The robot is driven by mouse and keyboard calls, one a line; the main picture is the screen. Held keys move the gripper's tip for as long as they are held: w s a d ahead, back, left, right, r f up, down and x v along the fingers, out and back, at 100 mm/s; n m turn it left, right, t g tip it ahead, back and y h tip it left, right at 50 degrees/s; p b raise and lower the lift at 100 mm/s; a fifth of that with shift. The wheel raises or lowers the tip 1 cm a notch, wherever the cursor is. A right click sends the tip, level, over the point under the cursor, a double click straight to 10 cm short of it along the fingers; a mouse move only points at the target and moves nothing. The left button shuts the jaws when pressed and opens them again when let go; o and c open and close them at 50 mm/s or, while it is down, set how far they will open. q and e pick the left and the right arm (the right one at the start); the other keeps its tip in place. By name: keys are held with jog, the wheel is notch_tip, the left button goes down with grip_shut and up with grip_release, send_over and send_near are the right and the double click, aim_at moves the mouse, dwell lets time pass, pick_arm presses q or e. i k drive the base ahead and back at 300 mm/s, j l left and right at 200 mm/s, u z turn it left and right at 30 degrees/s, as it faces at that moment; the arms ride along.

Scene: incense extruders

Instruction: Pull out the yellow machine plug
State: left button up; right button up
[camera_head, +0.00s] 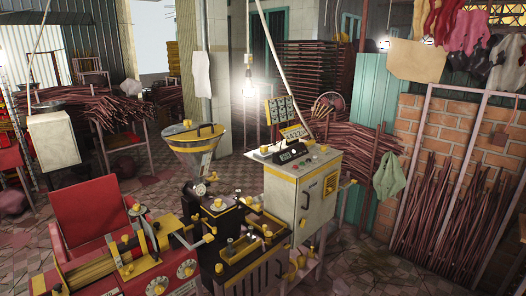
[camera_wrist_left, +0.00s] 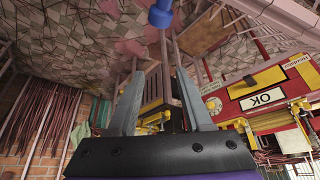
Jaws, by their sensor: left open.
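The black-and-yellow machine (camera_head: 245,245) with a funnel hopper (camera_head: 193,138) stands in the middle of the head view, beside a pale control cabinet (camera_head: 312,195) with yellow edges. I cannot make out a plug for certain in the head view. In the left wrist view, my left gripper (camera_wrist_left: 160,70) is open, with nothing between its two grey fingers. A small blue rounded piece (camera_wrist_left: 160,14) shows beyond the fingertips at the top edge, apart from them; I cannot tell whether it is the plug. My right gripper is in neither view.
A red machine (camera_head: 115,235) stands at the front left; a red machine body (camera_wrist_left: 255,85) also shows at the right of the left wrist view. Incense bundles on racks (camera_head: 445,215) line the brick wall at right. A green cloth (camera_head: 389,175) hangs there. Tiled floor lies between.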

aim_at(264, 149)
jog(key=i+l+u, duration=0.2)
jog(key=l, duration=0.2)
jog(key=l+u, duration=0.2)
jog(key=l, duration=0.25)
jog(key=i+l+u, duration=0.2)
jog(key=l, duration=0.25)
jog(key=i+l+u, duration=0.25)
jog(key=l+u, duration=0.25)
jog(key=i+l+u, duration=0.25)
jog(key=l, duration=0.15)
jog(key=i+l+u, duration=0.2)
jog(key=l, duration=0.25)
jog(key=l+u, duration=0.2)
jog(key=l, duration=0.25)
jog(key=i+l+u, duration=0.2)
jog(key=l, duration=0.25)
jog(key=k, duration=0.1)
